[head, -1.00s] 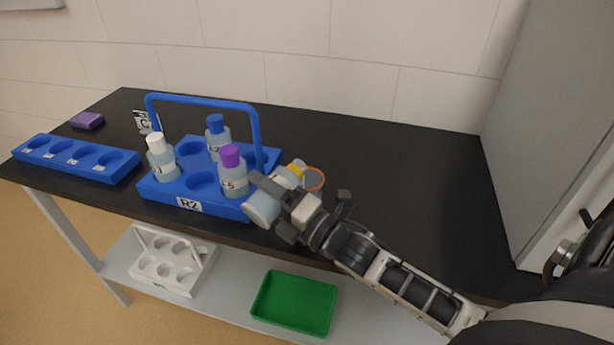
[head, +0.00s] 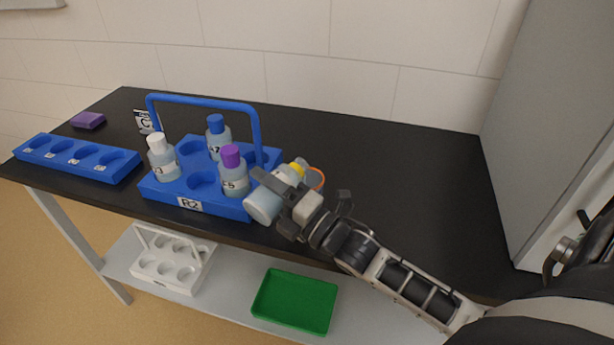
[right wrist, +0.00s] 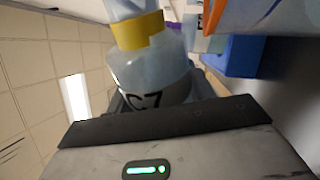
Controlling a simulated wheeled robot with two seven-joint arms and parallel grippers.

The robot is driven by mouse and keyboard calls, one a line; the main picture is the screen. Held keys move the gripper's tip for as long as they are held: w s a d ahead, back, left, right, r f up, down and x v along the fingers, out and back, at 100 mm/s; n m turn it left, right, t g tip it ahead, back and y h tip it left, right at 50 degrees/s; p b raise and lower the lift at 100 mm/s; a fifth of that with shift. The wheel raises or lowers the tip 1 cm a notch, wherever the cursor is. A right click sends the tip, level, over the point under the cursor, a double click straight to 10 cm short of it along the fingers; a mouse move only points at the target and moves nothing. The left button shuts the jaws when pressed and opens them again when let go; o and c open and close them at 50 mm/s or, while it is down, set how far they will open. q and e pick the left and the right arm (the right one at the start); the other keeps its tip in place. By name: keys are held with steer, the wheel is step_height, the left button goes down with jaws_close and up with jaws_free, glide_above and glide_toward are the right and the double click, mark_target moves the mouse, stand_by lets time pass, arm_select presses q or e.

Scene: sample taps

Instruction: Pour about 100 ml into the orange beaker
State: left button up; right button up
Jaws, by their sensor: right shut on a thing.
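My right gripper (head: 284,190) is shut on a clear bottle (head: 263,206) with a yellow neck band. The bottle is tilted, its neck toward the upper right. In the right wrist view the bottle (right wrist: 155,70) fills the middle, with a label reading C7 and a clear tip above the yellow band. The orange beaker (head: 318,179) stands on the black bench just beyond the bottle's neck. Only part of its orange rim and clear wall shows; the gripper and bottle hide the rest. I cannot see its liquid level or any stream. My left gripper is not in view.
A blue rack (head: 160,198) marked R2, with a tall handle, holds bottles with white, blue and purple caps just left of the gripper. A blue holder (head: 75,160) and a purple block (head: 88,120) lie farther left. The bench (head: 420,190) is clear at right.

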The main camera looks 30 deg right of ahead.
steer(key=shift+d+r+m+p, duration=0.1)
steer(key=shift+r+m+p, duration=0.3)
steer(key=shift+m, duration=0.1)
stand_by(0.8)
steer(key=shift+f, duration=0.15)
